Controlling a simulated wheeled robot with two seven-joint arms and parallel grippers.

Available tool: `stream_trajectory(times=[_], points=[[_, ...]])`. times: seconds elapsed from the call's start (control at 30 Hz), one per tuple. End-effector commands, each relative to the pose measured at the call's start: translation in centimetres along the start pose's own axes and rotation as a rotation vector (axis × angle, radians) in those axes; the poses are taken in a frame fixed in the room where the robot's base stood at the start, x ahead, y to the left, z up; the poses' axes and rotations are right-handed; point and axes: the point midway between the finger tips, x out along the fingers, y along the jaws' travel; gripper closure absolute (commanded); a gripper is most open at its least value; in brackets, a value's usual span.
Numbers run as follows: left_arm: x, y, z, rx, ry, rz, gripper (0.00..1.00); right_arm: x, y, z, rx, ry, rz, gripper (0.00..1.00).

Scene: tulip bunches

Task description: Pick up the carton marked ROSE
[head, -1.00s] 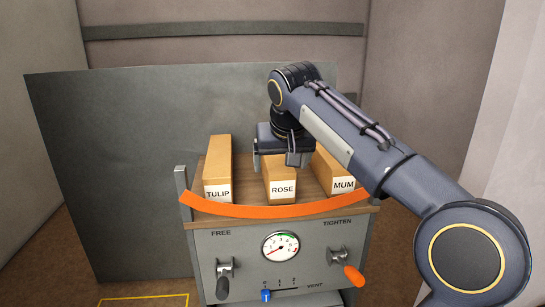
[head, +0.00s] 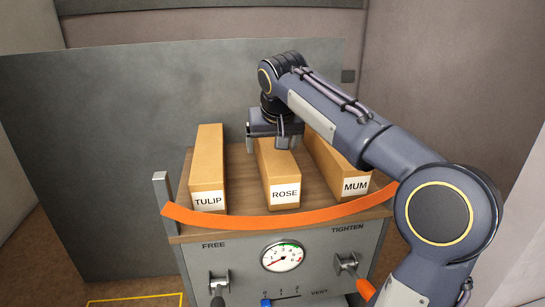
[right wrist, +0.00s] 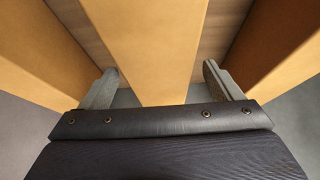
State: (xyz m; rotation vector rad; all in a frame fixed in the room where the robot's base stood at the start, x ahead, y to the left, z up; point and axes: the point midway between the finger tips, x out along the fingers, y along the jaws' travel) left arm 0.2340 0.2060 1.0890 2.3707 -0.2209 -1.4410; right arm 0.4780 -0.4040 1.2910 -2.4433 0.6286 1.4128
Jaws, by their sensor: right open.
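The ROSE carton (head: 280,169) is a long tan box with a white label, lying in the middle of a wooden shelf (head: 240,194). My right gripper (head: 267,146) is open over its far part, one finger towards each side. In the right wrist view the carton (right wrist: 150,45) runs between the two spread fingers (right wrist: 162,88), with a gap on each side; I cannot tell how far down the fingers reach. My left gripper is not in view.
The TULIP carton (head: 208,165) lies to the left, and the MUM carton (head: 340,152) to the right, partly behind my right arm. An orange strip (head: 270,222) curves along the shelf's front, above a panel with a gauge (head: 282,257). A grey board (head: 90,150) stands behind.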

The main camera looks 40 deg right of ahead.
Motion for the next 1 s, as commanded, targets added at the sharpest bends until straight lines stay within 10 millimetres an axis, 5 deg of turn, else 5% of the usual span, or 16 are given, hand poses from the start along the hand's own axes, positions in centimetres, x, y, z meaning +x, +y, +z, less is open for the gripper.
stream_trajectory(times=[0.23,0.53,1.0], points=[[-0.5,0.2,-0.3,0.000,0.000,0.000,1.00,3.4,0.2,-0.1,0.001,-0.004,0.001,0.15],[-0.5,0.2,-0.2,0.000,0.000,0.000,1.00,3.8,0.1,-0.1,0.000,-0.001,0.000,0.16],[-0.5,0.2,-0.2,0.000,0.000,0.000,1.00,3.8,0.2,-0.2,0.000,-0.001,0.000,0.77]])
